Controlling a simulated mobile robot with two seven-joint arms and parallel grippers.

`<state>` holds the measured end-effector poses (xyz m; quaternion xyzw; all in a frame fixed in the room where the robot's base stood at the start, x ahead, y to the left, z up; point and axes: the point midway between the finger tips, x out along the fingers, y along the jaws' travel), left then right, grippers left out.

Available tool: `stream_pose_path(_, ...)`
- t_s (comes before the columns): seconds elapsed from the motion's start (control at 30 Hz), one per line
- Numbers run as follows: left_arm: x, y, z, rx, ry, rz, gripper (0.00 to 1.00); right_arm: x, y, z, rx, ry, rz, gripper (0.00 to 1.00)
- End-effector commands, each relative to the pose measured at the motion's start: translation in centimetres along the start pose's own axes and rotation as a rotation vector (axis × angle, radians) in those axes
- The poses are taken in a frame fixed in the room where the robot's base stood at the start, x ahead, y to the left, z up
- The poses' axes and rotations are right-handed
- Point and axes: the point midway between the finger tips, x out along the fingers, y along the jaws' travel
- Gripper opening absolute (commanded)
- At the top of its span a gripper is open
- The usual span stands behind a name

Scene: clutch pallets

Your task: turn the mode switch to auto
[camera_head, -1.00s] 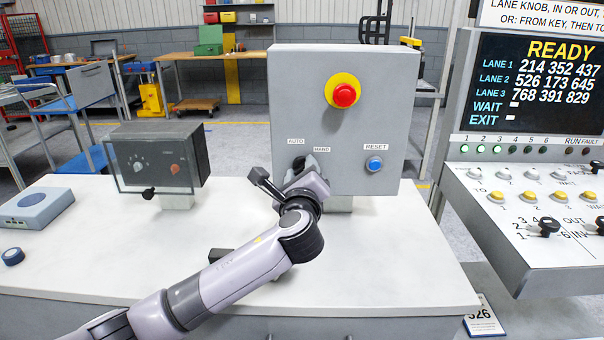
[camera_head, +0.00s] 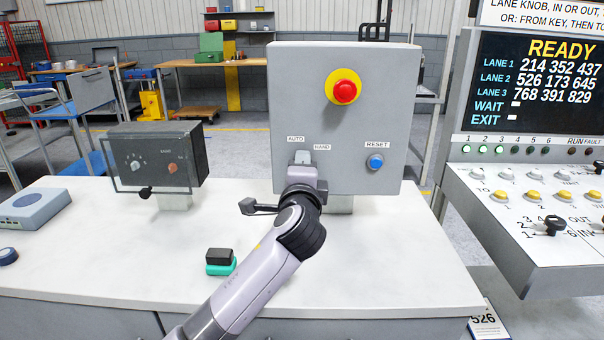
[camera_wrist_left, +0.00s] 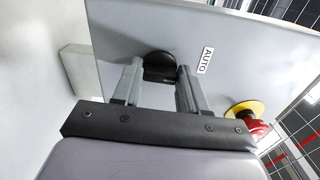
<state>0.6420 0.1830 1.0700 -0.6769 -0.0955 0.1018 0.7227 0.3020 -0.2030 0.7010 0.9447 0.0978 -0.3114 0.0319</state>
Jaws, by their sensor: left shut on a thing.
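The grey control box (camera_head: 300,100) stands on the white table with AUTO (camera_head: 296,139) and HAND (camera_head: 322,147) labels on its front. My left gripper (camera_head: 302,160) is at the box front just below these labels. In the left wrist view the black mode switch knob (camera_wrist_left: 158,66) sits between the two fingers, and my left gripper (camera_wrist_left: 160,78) is shut on it. My right gripper is not in view.
The box also carries a red emergency button (camera_head: 344,92) and a blue reset button (camera_head: 375,162). A dark box with a clear cover (camera_head: 155,160) stands to the left. A black and green block (camera_head: 220,262) lies near my arm. A lane console (camera_head: 530,215) stands right.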

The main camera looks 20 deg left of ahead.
Motion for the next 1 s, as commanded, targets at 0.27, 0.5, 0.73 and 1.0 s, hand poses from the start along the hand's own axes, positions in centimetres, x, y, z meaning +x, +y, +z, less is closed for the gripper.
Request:
stream_pose_path(0.27, -0.02, 0.13, -0.01, -0.071, -0.001, 0.002, 0.12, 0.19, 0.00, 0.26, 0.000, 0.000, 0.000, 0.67)
stream_pose_path(0.5, -0.02, 0.09, -0.01, -0.083, 0.000, 0.002, 0.12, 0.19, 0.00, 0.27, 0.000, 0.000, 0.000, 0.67)
stream_pose_path(0.73, -0.02, 0.10, -0.02, -0.083, 0.000, 0.003, 0.46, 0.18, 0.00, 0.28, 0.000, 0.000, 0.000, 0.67)
stream_pose_path(1.0, -0.02, 0.05, -0.02, -0.081, 0.000, 0.001, 0.64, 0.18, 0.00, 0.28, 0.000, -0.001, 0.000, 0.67)
